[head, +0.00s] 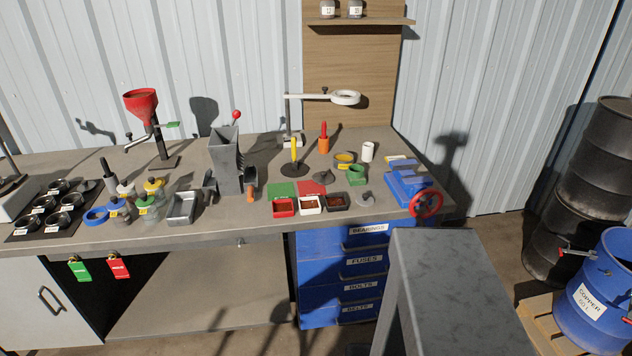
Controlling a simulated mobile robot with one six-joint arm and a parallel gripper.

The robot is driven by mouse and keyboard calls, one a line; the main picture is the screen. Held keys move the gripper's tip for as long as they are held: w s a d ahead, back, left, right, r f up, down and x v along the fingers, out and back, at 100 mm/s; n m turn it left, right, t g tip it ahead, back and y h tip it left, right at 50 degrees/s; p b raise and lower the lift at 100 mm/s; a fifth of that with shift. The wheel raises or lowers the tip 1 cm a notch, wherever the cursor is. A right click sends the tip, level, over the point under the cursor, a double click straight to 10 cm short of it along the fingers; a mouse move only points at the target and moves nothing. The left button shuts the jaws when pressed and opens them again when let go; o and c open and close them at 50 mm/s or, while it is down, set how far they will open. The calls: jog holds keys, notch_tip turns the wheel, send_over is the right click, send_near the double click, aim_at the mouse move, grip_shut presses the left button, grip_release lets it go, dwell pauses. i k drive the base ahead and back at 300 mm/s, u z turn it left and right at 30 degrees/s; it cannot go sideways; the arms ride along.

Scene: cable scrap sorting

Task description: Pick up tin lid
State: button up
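I cannot single out a tin lid for certain; the small items are too small to tell. A low yellow round tin (343,159) stands at the right of the bench, beside a green cup (356,175). A small grey piece (365,199) lies near the front right of the bench. A blue ring (96,216) lies at the left, next to several small jars with coloured tops (154,187). My gripper is not in view.
The grey workbench (240,229) is crowded. A grey hopper machine (226,160), a red funnel (141,103) and a ring lamp (345,97) rise from it. A blue vice (408,186) stands at the right end. A blue barrel (600,290) stands on the right.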

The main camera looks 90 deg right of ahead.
aim_at(323, 178)
jog(key=i, duration=0.6)
jog(key=u, duration=0.8)
jog(key=k, duration=0.15)
jog(key=z, duration=3.1)
jog(key=i, duration=0.6)
jog(key=z, duration=0.1)
